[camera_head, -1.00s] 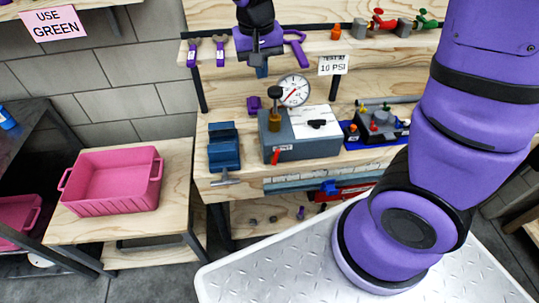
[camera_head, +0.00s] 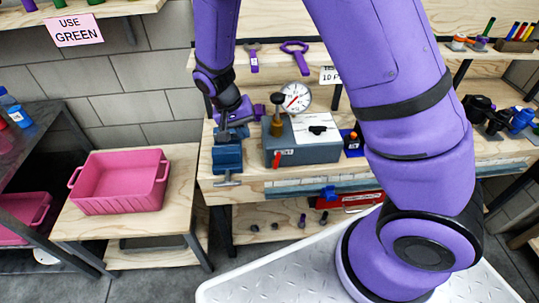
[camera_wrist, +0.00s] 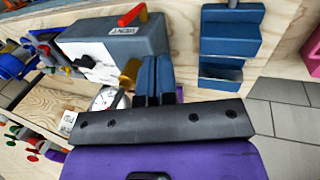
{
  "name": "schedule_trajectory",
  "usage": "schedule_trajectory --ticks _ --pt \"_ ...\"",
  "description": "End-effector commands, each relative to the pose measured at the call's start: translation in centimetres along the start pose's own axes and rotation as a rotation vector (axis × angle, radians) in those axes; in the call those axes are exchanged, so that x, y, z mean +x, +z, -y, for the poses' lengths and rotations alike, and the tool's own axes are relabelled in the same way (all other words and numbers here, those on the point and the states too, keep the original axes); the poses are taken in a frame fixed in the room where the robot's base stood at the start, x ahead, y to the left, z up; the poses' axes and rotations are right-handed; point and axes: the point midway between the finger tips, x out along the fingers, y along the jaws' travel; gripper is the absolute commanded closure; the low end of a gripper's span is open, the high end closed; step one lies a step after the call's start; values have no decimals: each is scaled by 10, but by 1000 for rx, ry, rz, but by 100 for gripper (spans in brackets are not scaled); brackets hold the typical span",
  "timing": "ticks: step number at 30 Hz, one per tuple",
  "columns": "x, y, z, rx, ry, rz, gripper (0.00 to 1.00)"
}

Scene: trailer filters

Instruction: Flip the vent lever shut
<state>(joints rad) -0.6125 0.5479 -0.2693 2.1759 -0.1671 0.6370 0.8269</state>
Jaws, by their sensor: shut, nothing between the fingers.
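The vent lever (camera_head: 276,160) is a small red handle on the front of a grey-blue box (camera_head: 310,152) on the workbench. It hangs down at a slant in the head view. In the wrist view the red lever (camera_wrist: 132,15) sticks out from the box near the top. My gripper (camera_head: 223,132) is above and beside the blue vise, left of the box. In the wrist view its blue fingers (camera_wrist: 155,65) are together, with nothing seen between them. They are apart from the lever. The exact fingertips are hard to make out in the head view.
A blue vise (camera_head: 228,157) stands left of the box. A round gauge (camera_head: 296,97) and a brass fitting (camera_head: 277,126) rise at the box's back left. A pink bin (camera_head: 120,182) sits on a lower table at left. My arm hides part of the bench at right.

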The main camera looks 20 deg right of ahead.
Motion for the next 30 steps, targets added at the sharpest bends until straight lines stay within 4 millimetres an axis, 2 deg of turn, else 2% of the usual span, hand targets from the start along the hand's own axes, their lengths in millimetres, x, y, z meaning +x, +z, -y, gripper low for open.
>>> schedule_trajectory --ticks 7,11,14,27,30 --pt "1 0 0 -1 0 0 100" --pt "9 0 0 -1 1 2 100" --pt "23 1 -1 0 2 3 100" --pt "103 1 -1 -2 2 3 100" --pt "108 0 -16 2 0 2 100"
